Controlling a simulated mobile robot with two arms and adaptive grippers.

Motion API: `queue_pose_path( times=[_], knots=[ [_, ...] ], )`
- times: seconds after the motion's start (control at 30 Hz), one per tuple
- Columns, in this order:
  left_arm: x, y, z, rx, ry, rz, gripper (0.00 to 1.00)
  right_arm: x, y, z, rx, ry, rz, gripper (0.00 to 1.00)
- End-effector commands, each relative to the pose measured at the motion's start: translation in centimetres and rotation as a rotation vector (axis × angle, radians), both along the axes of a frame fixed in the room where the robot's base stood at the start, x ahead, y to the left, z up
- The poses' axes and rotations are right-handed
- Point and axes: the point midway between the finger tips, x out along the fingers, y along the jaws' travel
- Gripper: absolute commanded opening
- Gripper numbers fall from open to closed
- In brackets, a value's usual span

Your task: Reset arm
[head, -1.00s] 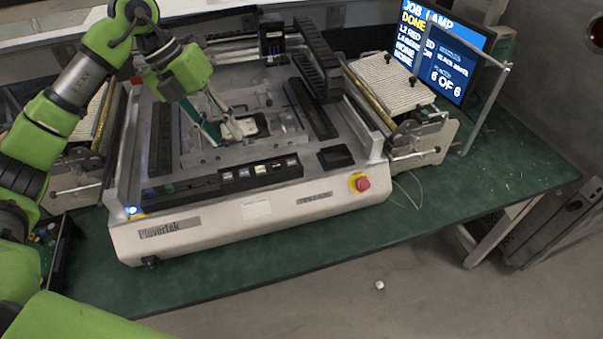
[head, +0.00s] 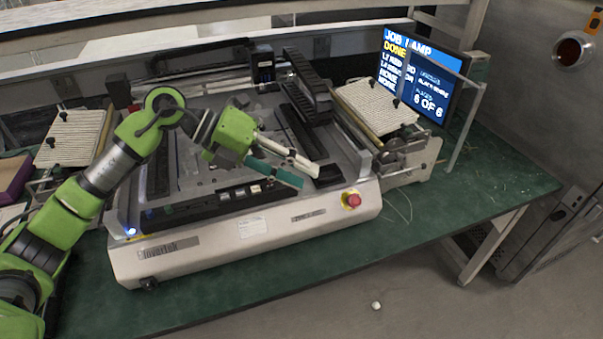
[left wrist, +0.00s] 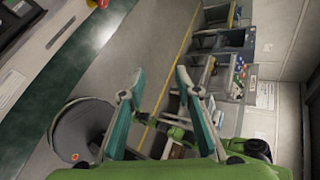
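My left gripper (head: 308,178) reaches in from the left over the front of the grey machine (head: 345,212) in the head view. Its two teal and white fingers are spread, with nothing between them. In the left wrist view the fingers of my left gripper (left wrist: 160,74) also stand apart and empty, above the floor beside the bench. Green parts of my own body show behind them. I cannot make out my right gripper in either view.
The machine stands on a green-topped bench (head: 440,212), with a red stop button (head: 352,200) at its front right. A monitor (head: 418,75) reading "DONE" and "6 OF 6" stands behind. Shelves with bins (left wrist: 222,62) and a round dark object (left wrist: 82,128) show in the wrist view.

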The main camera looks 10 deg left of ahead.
Motion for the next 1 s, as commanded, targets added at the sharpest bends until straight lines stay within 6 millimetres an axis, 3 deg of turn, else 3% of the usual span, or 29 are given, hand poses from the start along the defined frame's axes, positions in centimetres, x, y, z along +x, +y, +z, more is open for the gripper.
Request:
queue_pose_path(
  times=[0.2,0.7,0.87,1.0],
  knots=[
    [-0.1,-1.1,0.5,-0.053,-0.007,-0.001,0.30,0.0,0.0,0.0,0.000,0.000,0.000,0.00],
    [-0.2,-1.4,0.6,-0.066,-0.009,-0.001,0.30,0.0,0.0,0.0,0.000,0.000,0.000,0.00],
    [-0.7,-4.5,2.1,-0.227,-0.020,0.005,0.30,0.0,0.0,0.0,0.000,0.000,0.000,0.00],
    [-1.0,-8.0,5.9,-0.532,-0.022,0.077,0.30,0.0,0.0,0.0,0.000,0.000,0.000,0.00]
  ],
)
